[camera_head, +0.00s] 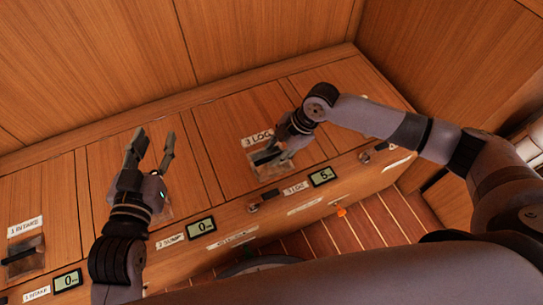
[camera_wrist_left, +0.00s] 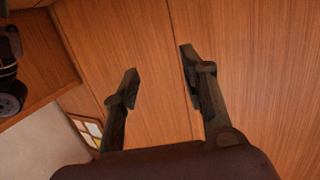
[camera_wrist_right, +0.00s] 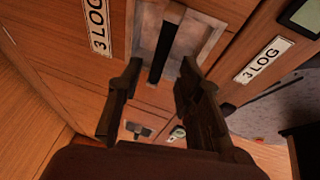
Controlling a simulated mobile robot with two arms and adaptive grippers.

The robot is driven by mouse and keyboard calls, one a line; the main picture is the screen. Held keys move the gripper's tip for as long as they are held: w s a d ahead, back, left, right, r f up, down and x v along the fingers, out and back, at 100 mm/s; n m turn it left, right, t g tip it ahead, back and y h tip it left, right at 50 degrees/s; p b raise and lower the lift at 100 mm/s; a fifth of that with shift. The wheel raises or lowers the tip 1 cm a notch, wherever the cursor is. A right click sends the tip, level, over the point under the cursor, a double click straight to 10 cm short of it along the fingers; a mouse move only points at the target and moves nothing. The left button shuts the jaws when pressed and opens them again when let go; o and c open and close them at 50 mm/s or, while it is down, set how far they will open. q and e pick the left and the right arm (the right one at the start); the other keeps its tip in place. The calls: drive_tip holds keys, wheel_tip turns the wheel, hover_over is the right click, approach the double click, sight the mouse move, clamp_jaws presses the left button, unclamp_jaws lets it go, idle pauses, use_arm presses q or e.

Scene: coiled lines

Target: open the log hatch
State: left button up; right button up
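The log hatch (camera_head: 235,112) is a wooden panel in the counter top, lying closed. It has a "3 LOG" label (camera_head: 258,138) and a black handle bar (camera_head: 266,156) in a pale recessed plate. In the right wrist view the black handle (camera_wrist_right: 163,52) lies just past and between the fingertips. My right gripper (camera_head: 287,145) is over the handle, with its fingers (camera_wrist_right: 160,75) open on either side; contact cannot be told. My left gripper (camera_head: 152,146) is open and empty, raised above the panel to the left; its spread fingers also show in the left wrist view (camera_wrist_left: 158,65).
On the front face are a second "3 LOG" label (camera_head: 295,188), a small latch (camera_head: 268,196) and a display reading 5 (camera_head: 322,176). Left are a display reading 0 (camera_head: 200,227) and the "1 INTAKE" hatch handle (camera_head: 22,255). A wooden wall (camera_head: 250,40) stands behind.

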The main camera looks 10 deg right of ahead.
drive_tip(key=shift+b+x, duration=0.35)
drive_tip(key=shift+x, duration=1)
use_arm(q)
drive_tip(key=r, duration=0.1)
drive_tip(key=r+t, duration=0.1)
drive_tip(key=r+t+h, duration=0.1)
drive_tip(key=r, duration=0.1)
drive_tip(key=shift+w+d+r, duration=0.1)
drive_tip(key=shift+w+d, duration=0.1)
drive_tip(key=shift+d, duration=0.15)
use_arm(e)
drive_tip(key=shift+c, duration=0.2)
clamp_jaws()
